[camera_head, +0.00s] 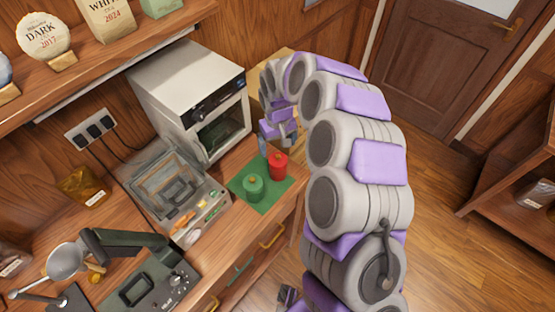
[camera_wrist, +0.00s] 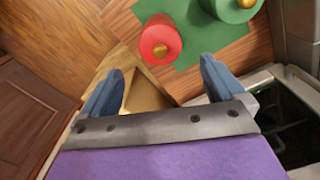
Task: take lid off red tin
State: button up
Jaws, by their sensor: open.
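The red tin (camera_head: 278,167) stands upright on a green mat (camera_head: 240,193) near the counter's front edge. Its lid has a small gold knob, which faces me in the wrist view, where the red tin (camera_wrist: 154,32) is at the top centre. A green tin (camera_head: 253,188) stands beside it, and the green tin (camera_wrist: 228,8) is cut off by the wrist view's top edge. My gripper (camera_wrist: 161,68) is open and empty, its blue fingers spread apart below the red tin in the picture. In the head view my gripper (camera_head: 270,144) is just behind and above the red tin, apart from it.
A white oven-like appliance (camera_head: 172,75) stands behind the mat. A clear-lidded box (camera_head: 165,180) is to the mat's left, and a dark device (camera_head: 140,290) is at front left. Wooden floor (camera_head: 465,240) lies open on the right.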

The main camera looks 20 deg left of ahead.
aim_at(278, 155)
jog(key=shift+s+d+f, duration=0.1)
jog(key=shift+f, duration=1.4)
jog(key=shift+s+f, duration=0.1)
jog(key=shift+f, duration=1.35)
jog(key=c, duration=1.1)
jog(key=shift+r, duration=0.15)
